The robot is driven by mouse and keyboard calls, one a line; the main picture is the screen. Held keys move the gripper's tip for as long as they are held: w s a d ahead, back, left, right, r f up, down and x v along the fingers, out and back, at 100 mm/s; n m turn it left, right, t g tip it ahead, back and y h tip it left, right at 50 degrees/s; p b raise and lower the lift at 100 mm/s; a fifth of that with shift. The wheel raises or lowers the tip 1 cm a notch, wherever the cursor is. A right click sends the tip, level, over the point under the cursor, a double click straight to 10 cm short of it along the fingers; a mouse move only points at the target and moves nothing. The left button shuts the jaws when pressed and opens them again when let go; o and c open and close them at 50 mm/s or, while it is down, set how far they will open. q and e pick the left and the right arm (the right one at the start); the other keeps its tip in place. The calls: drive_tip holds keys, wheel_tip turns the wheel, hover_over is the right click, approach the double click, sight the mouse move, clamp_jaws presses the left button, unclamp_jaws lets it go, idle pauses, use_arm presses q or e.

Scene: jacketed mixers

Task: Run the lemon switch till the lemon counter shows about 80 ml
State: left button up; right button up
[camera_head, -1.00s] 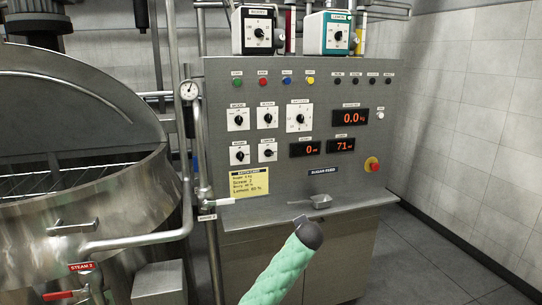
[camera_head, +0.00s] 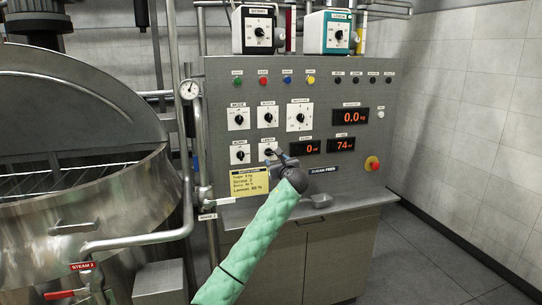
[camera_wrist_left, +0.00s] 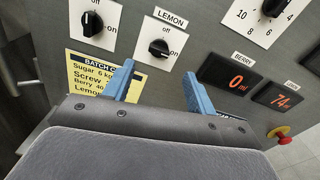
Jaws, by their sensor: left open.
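The lemon switch (camera_wrist_left: 160,48) is a black knob on a white plate marked off and on; it looks turned toward on. In the head view its plate (camera_head: 265,148) is partly covered by my gripper. My left gripper (camera_head: 274,160) is in front of the panel just below it. In the left wrist view its two blue fingers (camera_wrist_left: 156,82) are apart with nothing between them, and the knob lies beyond the tips, apart from them. The lemon counter (camera_head: 341,144) reads 74 in red; it also shows in the left wrist view (camera_wrist_left: 281,100). My right gripper is not in view.
The berry counter (camera_head: 311,149) reads 0, and the upper display (camera_head: 351,117) reads 0.0 kg. A yellow batch card (camera_head: 249,183) is under the switches. A red stop button (camera_head: 372,163) is at right. A steel kettle (camera_head: 80,210) stands at left.

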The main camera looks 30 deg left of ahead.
sight(270, 153)
use_arm(q)
drive_tip(key=shift+m, duration=0.8)
drive_tip(key=p+x, duration=0.1)
drive_tip(key=x, duration=0.2)
drive_tip(key=p+x, duration=0.1)
drive_tip(key=x, duration=0.2)
drive_tip(key=shift+w+a+r, duration=0.15)
drive_tip(key=shift+a+r, duration=0.05)
drive_tip(key=shift+p+x, duration=0.3)
drive_tip(key=shift+x, duration=0.45)
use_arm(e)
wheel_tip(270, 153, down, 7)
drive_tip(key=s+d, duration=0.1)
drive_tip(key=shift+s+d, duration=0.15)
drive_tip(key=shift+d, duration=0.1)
use_arm(q)
drive_tip(key=c, duration=1)
